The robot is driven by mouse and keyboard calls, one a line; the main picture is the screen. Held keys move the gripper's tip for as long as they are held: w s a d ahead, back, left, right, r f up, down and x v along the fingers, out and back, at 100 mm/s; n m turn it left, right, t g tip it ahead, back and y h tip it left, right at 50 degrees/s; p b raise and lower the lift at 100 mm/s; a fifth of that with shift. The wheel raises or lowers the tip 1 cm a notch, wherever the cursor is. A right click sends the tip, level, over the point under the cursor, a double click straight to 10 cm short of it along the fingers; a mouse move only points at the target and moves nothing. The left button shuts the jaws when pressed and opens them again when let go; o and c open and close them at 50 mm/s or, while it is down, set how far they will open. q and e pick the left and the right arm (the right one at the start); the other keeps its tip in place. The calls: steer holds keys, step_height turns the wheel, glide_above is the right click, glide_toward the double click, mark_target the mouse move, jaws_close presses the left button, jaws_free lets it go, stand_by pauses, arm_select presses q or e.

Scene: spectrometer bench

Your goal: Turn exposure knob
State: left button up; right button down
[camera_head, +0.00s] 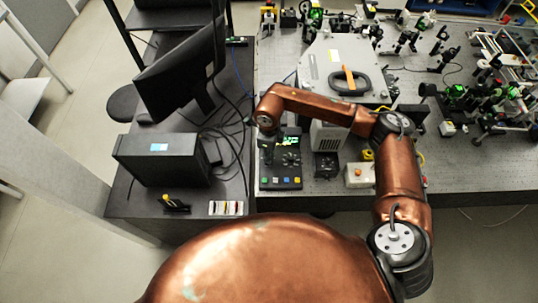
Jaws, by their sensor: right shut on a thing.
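The black control box (280,170) sits near the left front of the optical bench, with a lit green display and a row of coloured buttons along its front. My right arm reaches over from the right, and my right gripper (267,153) points down onto the left part of the box, beside the display. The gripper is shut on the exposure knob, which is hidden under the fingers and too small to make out. My left gripper is not in view.
A small black box with a dial (326,166) and a pale box with a red button (358,176) stand to the right. A white instrument with a black handle (349,80) is behind my arm. A black desk with a monitor (180,70) is at left.

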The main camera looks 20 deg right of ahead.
steer(key=c, duration=1.8)
jaws_free()
steer(key=shift+c, duration=0.2)
step_height(320, 180, up, 12)
